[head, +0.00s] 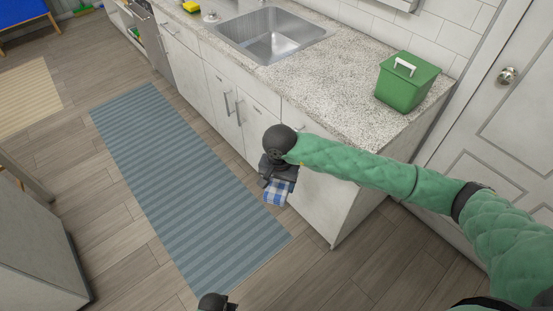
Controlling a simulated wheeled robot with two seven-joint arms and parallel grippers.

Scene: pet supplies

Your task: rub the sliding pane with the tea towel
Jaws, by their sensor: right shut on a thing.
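My right gripper (278,179) is in front of the white lower cabinets, below the counter edge. It is shut on a blue and white checked tea towel (277,192), which hangs below it. The upper part of the towel is hidden by the gripper. A dark piece at the bottom edge (214,302) looks like part of my left gripper; its fingers cannot be made out. I cannot make out a sliding pane in this view.
A speckled counter (330,85) holds a steel sink (270,40) and a green lidded bin (406,82). White cabinets (233,105) are below. A blue striped rug (180,180) lies on the wooden floor. A white door (510,120) is at right. The floor between is clear.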

